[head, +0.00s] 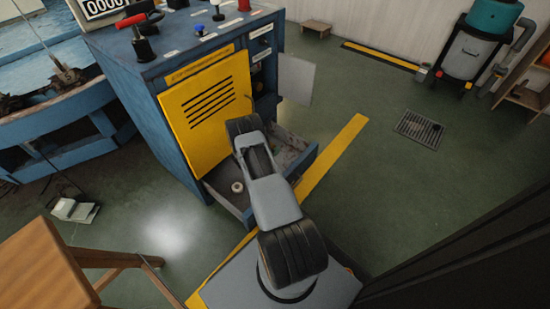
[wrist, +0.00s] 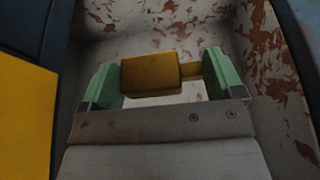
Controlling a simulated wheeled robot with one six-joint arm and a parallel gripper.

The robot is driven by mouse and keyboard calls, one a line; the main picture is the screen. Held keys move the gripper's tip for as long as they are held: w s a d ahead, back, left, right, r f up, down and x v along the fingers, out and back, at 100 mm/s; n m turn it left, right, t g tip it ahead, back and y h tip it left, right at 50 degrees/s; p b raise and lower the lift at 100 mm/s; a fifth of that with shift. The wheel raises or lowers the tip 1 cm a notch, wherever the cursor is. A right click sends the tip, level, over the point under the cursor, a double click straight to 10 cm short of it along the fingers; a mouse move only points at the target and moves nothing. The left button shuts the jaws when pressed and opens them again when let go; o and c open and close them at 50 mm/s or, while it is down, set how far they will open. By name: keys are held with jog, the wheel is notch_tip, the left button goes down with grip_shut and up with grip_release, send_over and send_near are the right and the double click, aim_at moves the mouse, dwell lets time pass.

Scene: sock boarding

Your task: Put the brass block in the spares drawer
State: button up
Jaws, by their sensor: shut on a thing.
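The brass block (wrist: 150,74) is a yellow-brown piece with a narrower end at the right. In the wrist view it sits between the green fingers of my gripper (wrist: 162,76), which is shut on it. Behind it are worn, paint-chipped grey walls, which look like the inside of the open drawer. In the head view the open drawer (head: 309,164) sticks out low from the blue cabinet, and my arm reaches over it. My arm hides the gripper and block there. I cannot tell whether the block touches the drawer floor.
A small pale ring-like thing (head: 237,187) lies in the drawer's left part. The cabinet (head: 176,122) has a yellow panel (head: 209,110) and an open grey door (head: 296,79) above the drawer. A wooden stool (head: 45,262) stands at lower left. The green floor to the right is mostly clear.

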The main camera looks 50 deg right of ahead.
jog(key=b, duration=0.3)
send_over(278, 157)
jog(key=f, duration=0.6)
jog(key=shift+a+f, duration=0.1)
jog(key=shift+a, duration=0.15)
jog(key=shift+d+f+b, duration=0.15)
jog(key=shift+f+b, duration=1.1)
jog(key=shift+f, duration=0.35)
jog(key=shift+f, duration=0.15)
